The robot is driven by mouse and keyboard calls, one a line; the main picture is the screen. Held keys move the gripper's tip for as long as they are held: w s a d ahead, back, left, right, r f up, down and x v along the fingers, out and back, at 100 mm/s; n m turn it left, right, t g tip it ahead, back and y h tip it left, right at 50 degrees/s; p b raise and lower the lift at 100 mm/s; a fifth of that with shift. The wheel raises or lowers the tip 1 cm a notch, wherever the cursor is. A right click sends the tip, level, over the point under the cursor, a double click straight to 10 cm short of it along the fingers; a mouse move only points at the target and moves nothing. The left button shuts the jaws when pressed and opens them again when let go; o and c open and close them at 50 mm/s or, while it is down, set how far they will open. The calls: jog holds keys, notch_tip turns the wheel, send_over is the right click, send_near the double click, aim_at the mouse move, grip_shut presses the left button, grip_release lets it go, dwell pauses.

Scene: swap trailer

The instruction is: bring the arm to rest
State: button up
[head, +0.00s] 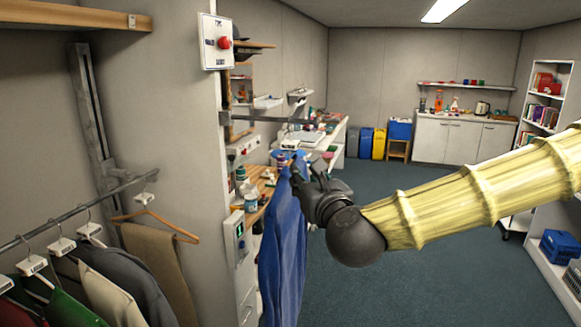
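My arm reaches in from the right of the head view, its pale ribbed sleeve ending in a dark wrist. My gripper (299,174) is at the top of a blue garment (283,255), overlapping it in the picture. The garment hangs down beside the workbench. Its top is partly hidden by my gripper, and I cannot tell whether the fingers hold it or are only in front of it. The fingertips are small and dark, so their opening cannot be made out.
At the left, a rail (70,212) holds several garments and a wooden hanger (156,222). A wall panel with a red button (224,43) is above a cluttered workbench (262,184). Shelves (546,95) stand at the right. The carpeted floor (420,270) in the middle is clear.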

notch_tip(320, 180, down, 28)
jog(key=s+a+n+g+b, duration=0.1)
jog(key=s+n+g+b, duration=0.15)
jog(key=n+g, duration=0.45)
jog(key=s+d+f+n+g+b, duration=0.15)
jog(key=s+f+n, duration=0.35)
jog(key=f, duration=0.6)
jog(key=s+d+f+n+g, duration=0.15)
jog(key=s+f+n, duration=0.35)
jog(key=f, duration=0.6)
jog(key=s+d+f+n+g+h+b, duration=0.1)
jog(key=s+d+f+n+g+h, duration=0.1)
jog(key=s+d+f+n, duration=0.5)
jog(key=s+d+f+n+g+h+b, duration=0.2)
jog(key=s+d+f+n+g, duration=0.3)
jog(key=s+f, duration=1.2)
jog(key=s+d+n, duration=0.3)
jog(key=d, duration=0.2)
jog(key=shift+s+d+n+h+b, duration=0.15)
jog(key=shift+s+n+h+b, duration=0.15)
jog(key=shift+s, duration=0.05)
jog(key=shift+r, duration=0.1)
